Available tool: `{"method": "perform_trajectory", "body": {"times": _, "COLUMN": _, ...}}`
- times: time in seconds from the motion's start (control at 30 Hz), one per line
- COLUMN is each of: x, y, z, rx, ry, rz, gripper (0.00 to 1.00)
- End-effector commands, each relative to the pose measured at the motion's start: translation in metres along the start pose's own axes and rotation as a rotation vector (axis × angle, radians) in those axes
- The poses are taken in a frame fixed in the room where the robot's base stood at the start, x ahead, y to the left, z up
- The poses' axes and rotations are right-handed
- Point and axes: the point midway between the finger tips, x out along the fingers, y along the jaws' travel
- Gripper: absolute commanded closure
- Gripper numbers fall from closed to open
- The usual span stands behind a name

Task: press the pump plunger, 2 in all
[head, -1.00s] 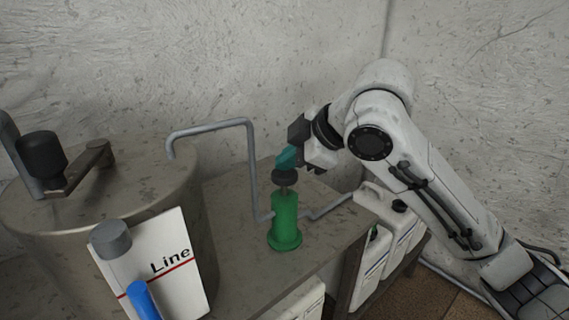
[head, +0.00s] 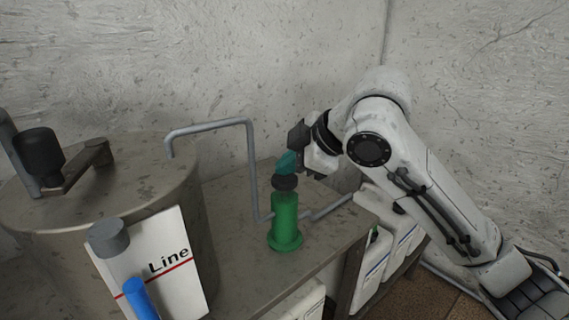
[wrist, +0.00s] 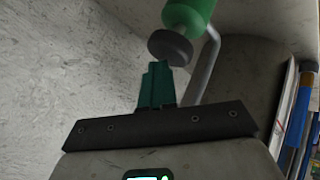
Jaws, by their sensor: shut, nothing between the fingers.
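The green pump (head: 285,222) stands upright on the metal bench top. Its dark round plunger knob (head: 284,183) sits low, close above the green body, with almost no rod showing. My gripper (head: 287,163) is shut and empty, with its teal fingertips at the top of the knob. In the wrist view the teal fingers (wrist: 155,85) are together and reach the dark knob (wrist: 170,47), with the green body (wrist: 188,14) beyond it. The exact contact spot is partly hidden by the fingers.
A large metal drum (head: 110,215) with a dark crank handle (head: 40,155) stands at the left. A bent grey pipe (head: 252,170) runs behind the pump. A white "Line" board (head: 165,275) is in front. White canisters (head: 370,268) stand below right.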

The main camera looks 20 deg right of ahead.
Motion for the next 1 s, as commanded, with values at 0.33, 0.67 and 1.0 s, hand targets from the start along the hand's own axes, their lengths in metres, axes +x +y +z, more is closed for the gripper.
{"method": "perform_trajectory", "body": {"times": 0.33, "x": 0.003, "y": -0.003, "z": 0.002, "rx": 0.001, "ry": -0.002, "rz": -0.004, "gripper": 1.0}}
{"method": "perform_trajectory", "body": {"times": 0.67, "x": 0.0, "y": -0.001, "z": 0.0, "rx": 0.001, "ry": -0.002, "rz": -0.004, "gripper": 1.0}}
{"method": "perform_trajectory", "body": {"times": 1.0, "x": -0.013, "y": 0.009, "z": -0.01, "rx": 0.0, "ry": -0.001, "rz": -0.003, "gripper": 1.0}}
